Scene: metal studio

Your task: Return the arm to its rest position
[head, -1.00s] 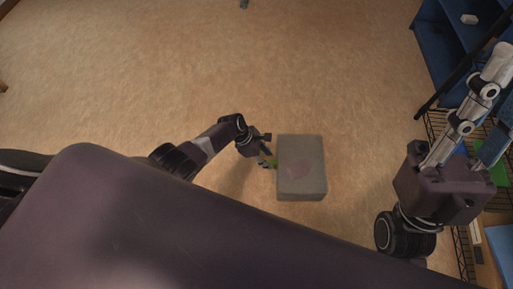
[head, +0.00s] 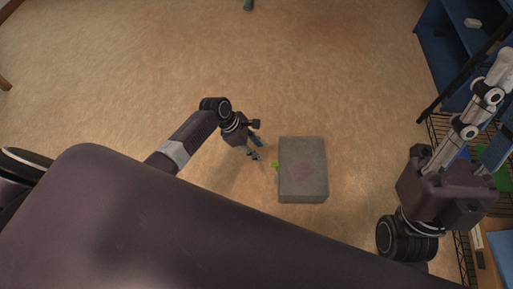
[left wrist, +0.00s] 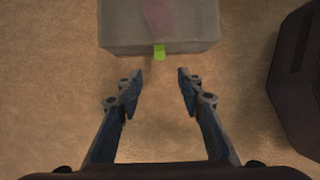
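My left arm comes in from the left in the head view, bent at the wrist. My left gripper (head: 259,150) is to the left of a grey box (head: 304,185) and apart from it. In the left wrist view the same gripper (left wrist: 160,79) has its two blue fingers spread with only floor between them. The box (left wrist: 195,35) lies just beyond the fingertips, with a green tab (left wrist: 159,52) on its near side. My right arm shows at the right edge of the head view; its gripper (head: 487,98) points up, and its finger opening is unclear.
The box rests on a tan floor (head: 330,70) and has a faint pink patch on top. A blue shelf unit (head: 450,60) and black wire racks (head: 437,128) stand along the right, close to my right arm. The floor left of and beyond the box is clear.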

